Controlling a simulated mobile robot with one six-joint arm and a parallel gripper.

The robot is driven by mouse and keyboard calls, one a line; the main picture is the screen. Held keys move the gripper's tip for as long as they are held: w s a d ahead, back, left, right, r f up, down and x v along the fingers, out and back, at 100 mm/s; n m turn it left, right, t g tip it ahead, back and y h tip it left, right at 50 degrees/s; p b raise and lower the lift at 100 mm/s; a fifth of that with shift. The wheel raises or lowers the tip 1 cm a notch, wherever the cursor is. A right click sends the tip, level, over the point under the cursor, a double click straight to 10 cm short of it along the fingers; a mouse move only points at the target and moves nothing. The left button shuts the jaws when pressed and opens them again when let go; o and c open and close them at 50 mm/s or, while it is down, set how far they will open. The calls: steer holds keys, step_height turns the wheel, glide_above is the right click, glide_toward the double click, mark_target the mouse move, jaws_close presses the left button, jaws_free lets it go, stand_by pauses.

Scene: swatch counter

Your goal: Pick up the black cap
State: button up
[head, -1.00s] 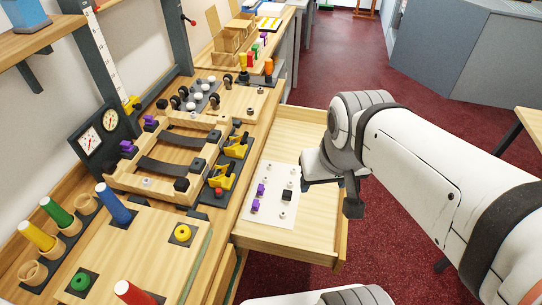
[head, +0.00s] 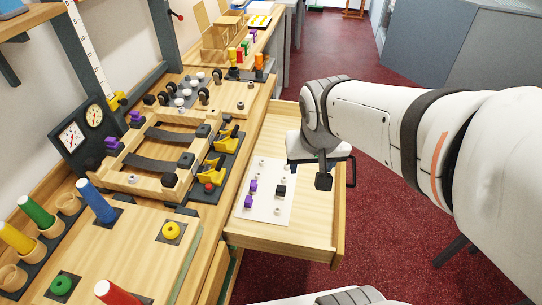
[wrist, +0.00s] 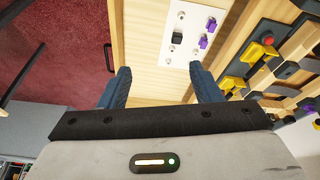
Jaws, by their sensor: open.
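The black cap (head: 281,191) is a small dark block on a white sheet (head: 262,205) inside an open wooden drawer (head: 312,228). In the wrist view the cap (wrist: 177,37) lies beyond the fingertips, a little right of the middle between them. My gripper (head: 323,181) hangs above the drawer, to the right of the cap and apart from it. In the wrist view its two blue fingers are spread wide with nothing between them (wrist: 160,72). The far finger is hidden in the head view.
Two purple pieces (head: 250,201) and several small pale pieces share the sheet with the cap. The counter left of the drawer holds a wooden frame (head: 150,184) and yellow clamps (head: 215,160). The drawer floor right of the sheet is bare.

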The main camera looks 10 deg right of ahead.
steer(key=w+f+m+b, duration=0.2)
steer(key=w+f+b, duration=0.7)
steer(key=f, duration=0.6)
steer(key=m+b, duration=0.1)
steer(key=b, duration=0.4)
glide_toward(281, 188)
step_height(281, 188, down, 2)
steer(key=shift+t+h, duration=0.3)
steer(key=shift+h, duration=0.1)
steer(key=x, duration=0.8)
steer(key=shift+w+a+f+b, duration=0.1)
steer(key=shift+w+a+b, duration=0.1)
steer(key=shift+b, duration=0.15)
steer(key=shift+s, duration=0.1)
steer(key=c, duration=1.1)
